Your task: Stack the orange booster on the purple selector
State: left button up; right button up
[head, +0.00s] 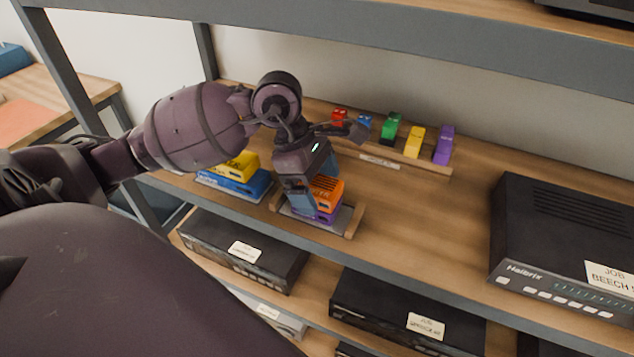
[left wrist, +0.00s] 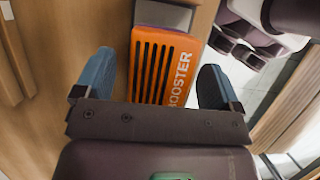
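The orange booster (head: 328,188) sits on top of the purple selector (head: 327,216) on a small grey stand with wooden side rails (head: 354,220). My left gripper (head: 308,197) is lowered over the stack from above. In the left wrist view the booster (left wrist: 164,68) lies between the two blue fingers (left wrist: 155,82), with a gap on each side, so the gripper is open around it. The purple selector is partly hidden by the booster and the left finger in the head view. My right gripper is in neither view.
A yellow box on a blue box (head: 240,188) stands just left of the stack. A wooden rail (head: 415,162) with several small coloured blocks runs behind. A black hifi unit (head: 560,240) stands at the right. The shelf between is clear.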

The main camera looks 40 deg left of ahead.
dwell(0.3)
pick_arm(q)
jog(key=v, duration=0.4)
jog(key=shift+a, duration=0.1)
jog(key=p+v, duration=0.1)
jog(key=v, duration=0.4)
jog(key=shift+a+r, duration=0.1)
jog(key=shift+r, duration=0.1)
jog(key=shift+s+a+r, duration=0.1)
jog(key=shift+a+r, duration=0.1)
jog(key=shift+r, duration=0.4)
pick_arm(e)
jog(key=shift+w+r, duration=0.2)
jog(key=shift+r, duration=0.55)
